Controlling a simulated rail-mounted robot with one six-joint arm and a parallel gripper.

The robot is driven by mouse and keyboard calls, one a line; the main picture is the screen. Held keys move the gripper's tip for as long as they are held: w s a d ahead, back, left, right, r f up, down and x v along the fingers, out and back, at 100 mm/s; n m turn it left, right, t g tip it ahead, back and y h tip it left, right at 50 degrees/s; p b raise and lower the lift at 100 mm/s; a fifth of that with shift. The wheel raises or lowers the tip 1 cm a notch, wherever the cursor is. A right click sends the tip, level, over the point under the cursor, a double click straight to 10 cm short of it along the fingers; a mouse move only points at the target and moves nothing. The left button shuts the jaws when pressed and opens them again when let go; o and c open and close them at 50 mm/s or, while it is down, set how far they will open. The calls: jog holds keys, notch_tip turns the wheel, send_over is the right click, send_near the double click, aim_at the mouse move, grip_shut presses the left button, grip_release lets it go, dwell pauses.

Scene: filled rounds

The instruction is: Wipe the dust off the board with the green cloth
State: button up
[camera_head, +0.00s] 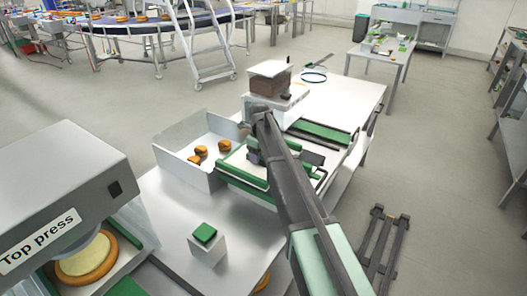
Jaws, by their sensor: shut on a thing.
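The pale board (237,160) lies on the white table between green strips, beyond the middle of the view. My gripper (256,157) is low over the board, seen from behind along my dark arm. It is shut on the green cloth, which my gripper and arm almost wholly hide. I cannot tell whether the cloth touches the board. Dust on the board is too small to make out.
A white open bin (188,172) with several orange-brown rounds stands left of the board. A white block with a green top (204,233) stands nearer. The Top press (60,200) fills the left front.

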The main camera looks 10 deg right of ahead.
jog(key=shift+s+a, duration=1.25)
jog(key=shift+a, duration=0.05)
jog(key=shift+f, duration=0.1)
notch_tip(320, 180, up, 6)
jog(key=p, duration=0.5)
jog(key=shift+p, duration=0.4)
notch_tip(320, 180, up, 3)
jog(key=p, duration=0.3)
